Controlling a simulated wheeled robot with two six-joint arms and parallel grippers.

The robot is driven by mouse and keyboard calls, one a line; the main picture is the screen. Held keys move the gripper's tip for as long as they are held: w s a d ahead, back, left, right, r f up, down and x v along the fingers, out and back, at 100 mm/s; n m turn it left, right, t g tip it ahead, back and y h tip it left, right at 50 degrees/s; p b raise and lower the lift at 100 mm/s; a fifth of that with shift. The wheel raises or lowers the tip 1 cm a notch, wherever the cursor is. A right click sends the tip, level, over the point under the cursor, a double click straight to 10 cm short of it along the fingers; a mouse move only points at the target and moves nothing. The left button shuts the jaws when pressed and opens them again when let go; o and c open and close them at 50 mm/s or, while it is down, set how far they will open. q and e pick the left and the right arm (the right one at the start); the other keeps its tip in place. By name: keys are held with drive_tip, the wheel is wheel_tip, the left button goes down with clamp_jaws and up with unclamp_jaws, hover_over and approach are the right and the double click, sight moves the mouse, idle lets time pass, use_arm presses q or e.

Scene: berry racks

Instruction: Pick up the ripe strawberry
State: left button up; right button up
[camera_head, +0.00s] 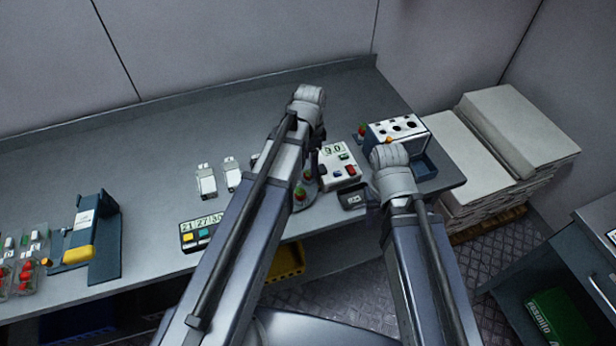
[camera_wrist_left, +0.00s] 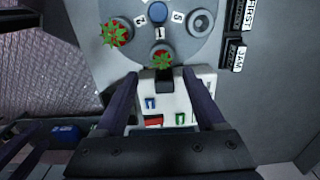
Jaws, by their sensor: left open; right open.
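A round grey numbered plate (camera_wrist_left: 135,60) fills the upper left wrist view. Two strawberries with green leaves sit on it. The farther-left strawberry (camera_wrist_left: 117,32) shows red around its leaves; the nearer strawberry (camera_wrist_left: 161,58) is mostly covered by its leaves, with a little red showing. My left gripper (camera_wrist_left: 160,74) is open and empty, its fingers on either side of the space just short of the nearer strawberry. In the head view a red strawberry (camera_head: 299,194) shows beside my left arm. My right arm's wrist is in the head view, but its fingers are hidden.
A white button device (camera_head: 340,170) with a display stands beside the plate. A holed white box (camera_head: 397,128) stands to the right. A blue stand (camera_head: 92,225) and clear boxes of strawberries are on the left. The counter's back left (camera_head: 140,145) is clear.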

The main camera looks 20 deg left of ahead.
sight(308, 173)
use_arm(q)
drive_tip(key=f+b, duration=0.4)
drive_tip(key=f, duration=0.1)
drive_tip(key=shift+a+b, duration=0.25)
drive_tip(key=shift+b, duration=0.05)
drive_tip(key=shift+r, duration=0.1)
drive_tip(key=c, duration=0.7)
